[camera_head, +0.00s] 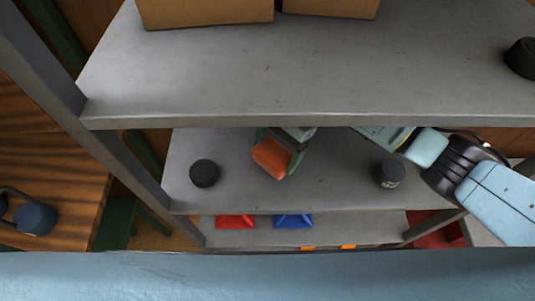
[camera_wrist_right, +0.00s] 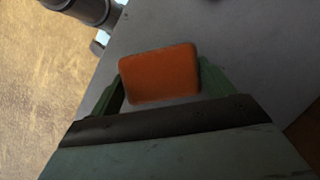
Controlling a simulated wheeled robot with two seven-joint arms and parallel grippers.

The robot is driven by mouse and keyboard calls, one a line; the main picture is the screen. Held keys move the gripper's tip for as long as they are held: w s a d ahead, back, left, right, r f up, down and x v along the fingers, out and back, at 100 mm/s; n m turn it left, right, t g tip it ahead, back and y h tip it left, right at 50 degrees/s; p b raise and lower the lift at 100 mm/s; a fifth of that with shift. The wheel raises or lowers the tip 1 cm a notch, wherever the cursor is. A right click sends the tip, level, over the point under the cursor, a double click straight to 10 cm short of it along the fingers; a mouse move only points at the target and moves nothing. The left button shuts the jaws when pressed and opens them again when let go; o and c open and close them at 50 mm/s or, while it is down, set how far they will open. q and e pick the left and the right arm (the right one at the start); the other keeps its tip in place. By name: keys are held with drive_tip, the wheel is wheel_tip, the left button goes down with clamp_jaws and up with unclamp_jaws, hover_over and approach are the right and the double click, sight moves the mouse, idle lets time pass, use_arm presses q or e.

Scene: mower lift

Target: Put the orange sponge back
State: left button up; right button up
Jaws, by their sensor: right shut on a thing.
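The orange sponge (camera_head: 271,158) is over the middle shelf (camera_head: 330,185) of a grey shelving unit, between two dark round objects. It also shows in the right wrist view (camera_wrist_right: 160,74), between two green fingers. My right gripper (camera_head: 277,150) is shut on the sponge. Its arm reaches in from the right under the upper shelf, whose edge hides part of the gripper. I cannot tell whether the sponge touches the shelf. My left gripper is not in view.
A dark round object (camera_head: 204,173) stands left of the sponge and another (camera_head: 389,173) stands to the right. Cardboard boxes (camera_head: 205,12) sit on the upper shelf (camera_head: 290,75). Red (camera_head: 235,221) and blue (camera_head: 293,220) items lie on the lower shelf. A grey post (camera_head: 120,165) stands at left.

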sight(268, 165)
drive_tip(key=shift+s+a+p, duration=0.4)
drive_tip(key=shift+s+a, duration=0.35)
drive_tip(key=f, duration=0.2)
drive_tip(key=f+b, duration=0.1)
drive_tip(key=shift+s+a+f, duration=0.2)
drive_tip(key=shift+f, duration=0.2)
drive_tip(key=o, duration=0.8)
drive_tip(key=shift+p+v, duration=0.75)
drive_tip(key=shift+v, duration=1.55)
drive_tip(key=w+d+b, duration=0.7)
drive_tip(key=shift+w+d+r, duration=0.1)
drive_tip(key=shift+w+d, duration=0.05)
drive_tip(key=shift+w, duration=0.05)
drive_tip(key=shift+w+d+r+b, duration=0.2)
drive_tip(key=shift+w+d+b, duration=0.4)
drive_tip(key=shift+d+b, duration=0.05)
drive_tip(key=shift+s, duration=0.1)
